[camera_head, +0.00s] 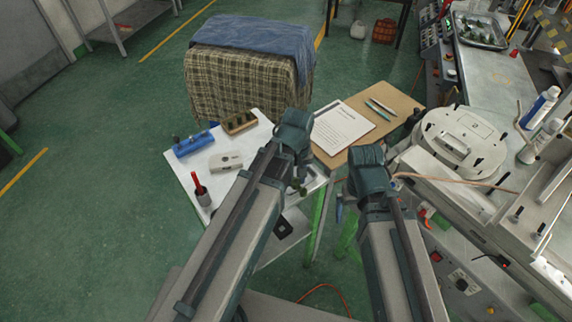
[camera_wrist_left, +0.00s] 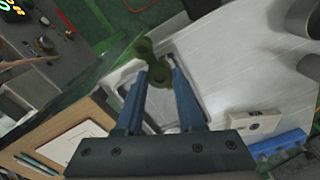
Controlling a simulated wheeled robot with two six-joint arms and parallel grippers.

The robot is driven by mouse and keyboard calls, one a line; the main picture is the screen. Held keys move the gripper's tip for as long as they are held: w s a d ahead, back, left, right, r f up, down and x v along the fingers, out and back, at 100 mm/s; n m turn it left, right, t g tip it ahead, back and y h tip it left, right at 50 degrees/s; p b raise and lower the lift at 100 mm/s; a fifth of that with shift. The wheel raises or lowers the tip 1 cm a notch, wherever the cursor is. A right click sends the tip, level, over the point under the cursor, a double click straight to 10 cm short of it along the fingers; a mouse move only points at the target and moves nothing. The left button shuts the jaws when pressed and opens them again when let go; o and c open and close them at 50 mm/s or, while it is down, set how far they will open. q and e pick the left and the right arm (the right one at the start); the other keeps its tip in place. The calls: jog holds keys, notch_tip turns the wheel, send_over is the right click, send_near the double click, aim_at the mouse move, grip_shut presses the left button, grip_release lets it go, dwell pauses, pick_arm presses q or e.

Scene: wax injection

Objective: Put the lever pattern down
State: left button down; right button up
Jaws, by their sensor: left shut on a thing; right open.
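The lever pattern is a dark green, link-shaped piece with rounded ends; it shows in the left wrist view (camera_wrist_left: 145,50) and as a small green bit in the head view (camera_head: 298,187). My left gripper (camera_wrist_left: 158,80) is shut on it. In the left wrist view the lever lies over a shallow grey tray (camera_wrist_left: 200,72) on the white table; I cannot tell whether it touches the tray. In the head view my left arm hides much of that tray. My right gripper (camera_head: 340,208) is open, to the right of the left one, its fingertips partly hidden.
The white table (camera_head: 232,137) holds a blue block (camera_head: 193,143), a brown box (camera_head: 239,122), a light grey block (camera_head: 226,161) and a cup with red tools (camera_head: 203,196). A wooden board (camera_head: 395,100) with paper (camera_head: 343,128) and pens adjoins it. A white round machine (camera_head: 460,140) stands right.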

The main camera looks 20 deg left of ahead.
pick_arm(q)
jog(key=w+a, duration=0.1)
jog(key=w, duration=0.1)
jog(key=w+a, duration=0.2)
jog(key=w, duration=0.1)
jog(key=w+a+f, duration=0.1)
jog(key=w+a, duration=0.1)
jog(key=w, duration=0.1)
jog(key=shift+b, duration=0.35)
jog(key=shift+w+a, duration=0.3)
jog(key=shift+w, duration=0.1)
jog(key=f+b, duration=0.3)
jog(key=shift+s+f, duration=0.2)
jog(key=shift+f, duration=0.05)
jog(key=shift+b, duration=0.3)
jog(key=shift+f, duration=0.15)
jog(key=c, duration=0.5)
grip_release()
notch_tip(320, 180, up, 12)
jog(key=p, duration=1.2)
jog(key=shift+r, duration=0.2)
